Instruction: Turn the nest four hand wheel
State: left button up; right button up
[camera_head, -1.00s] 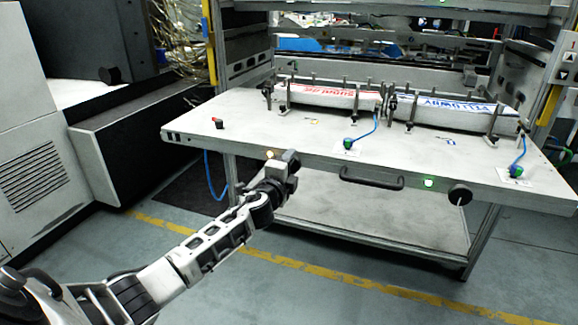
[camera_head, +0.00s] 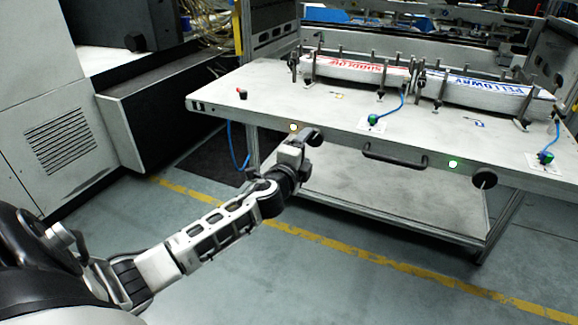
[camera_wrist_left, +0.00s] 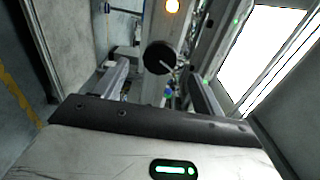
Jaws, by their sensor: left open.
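A round black hand wheel (camera_head: 314,137) sits on the front edge of the white table, beside an amber lamp (camera_head: 293,127). In the left wrist view this wheel (camera_wrist_left: 159,57) lies ahead, between and beyond the fingers, with the amber lamp (camera_wrist_left: 172,6) above it. My left gripper (camera_head: 297,148) is open and empty just in front of this wheel and partly covers it in the head view. A second black hand wheel (camera_head: 484,178) is farther right beside a green lamp (camera_head: 453,163). No nest number is readable. My right gripper is out of view.
The white table (camera_head: 260,100) carries two labelled stacks, one with red print (camera_head: 350,68) and one with blue print (camera_head: 480,92), among dark posts. A black handle (camera_head: 394,158) juts from the front edge. A dark cabinet (camera_head: 150,120) stands left. Floor in front is clear.

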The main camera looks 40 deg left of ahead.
pick_arm(q)
jog(key=v, duration=1)
jog(key=shift+s, duration=0.2)
dwell(0.3)
